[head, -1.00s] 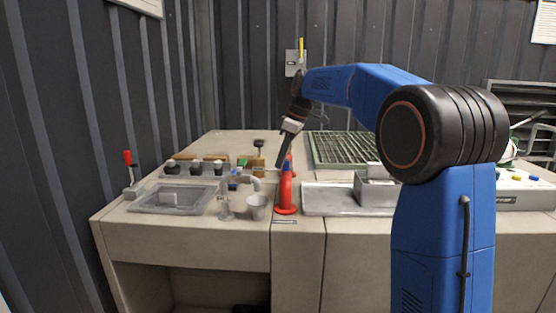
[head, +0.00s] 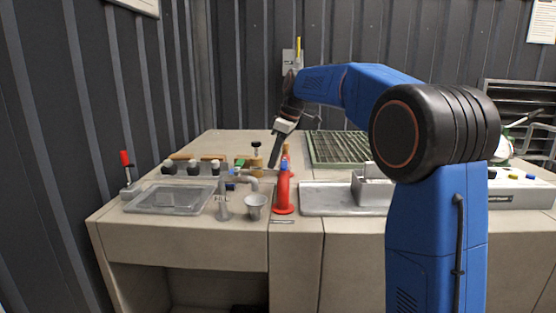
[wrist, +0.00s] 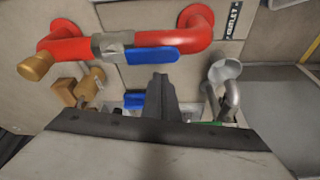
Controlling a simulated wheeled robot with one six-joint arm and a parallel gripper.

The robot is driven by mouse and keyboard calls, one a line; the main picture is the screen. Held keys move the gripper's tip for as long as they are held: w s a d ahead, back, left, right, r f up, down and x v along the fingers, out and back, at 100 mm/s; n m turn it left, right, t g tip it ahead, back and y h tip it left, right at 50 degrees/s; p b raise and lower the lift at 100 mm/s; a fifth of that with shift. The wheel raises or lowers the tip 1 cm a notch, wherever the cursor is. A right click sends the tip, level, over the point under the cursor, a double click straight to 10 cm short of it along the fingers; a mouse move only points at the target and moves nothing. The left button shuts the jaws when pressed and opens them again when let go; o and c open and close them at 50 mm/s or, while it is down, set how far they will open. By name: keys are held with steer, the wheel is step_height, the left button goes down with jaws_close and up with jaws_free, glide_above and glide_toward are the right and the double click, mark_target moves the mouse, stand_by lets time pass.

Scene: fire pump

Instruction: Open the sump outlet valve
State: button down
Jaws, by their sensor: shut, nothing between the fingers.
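A red pipe (head: 283,192) stands at the front middle of the bench. In the wrist view the red pipe (wrist: 190,40) carries a silver valve body (wrist: 112,46) with a blue lever (wrist: 152,55). The lever lies roughly along the pipe. A partly readable label (wrist: 233,20), seemingly ending in "UTLET", is beside the pipe's flange. My gripper (head: 273,165) is shut and empty, pointing down just left of the pipe. In the wrist view its fingers (wrist: 160,85) appear just below the lever; I cannot tell whether they touch it.
A second blue lever (wrist: 133,101) and brass fittings (wrist: 92,83) are close by. A metal cup (head: 256,204) and a grey spout (head: 224,205) stand left of the pipe. A sink (head: 170,200) is further left, a metal tray (head: 325,201) right, a green grating (head: 338,148) behind.

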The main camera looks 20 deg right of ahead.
steer(key=w+a+v, duration=0.1)
steer(key=v, duration=0.8)
steer(key=shift+a+r, duration=0.2)
steer(key=shift+r, duration=0.3)
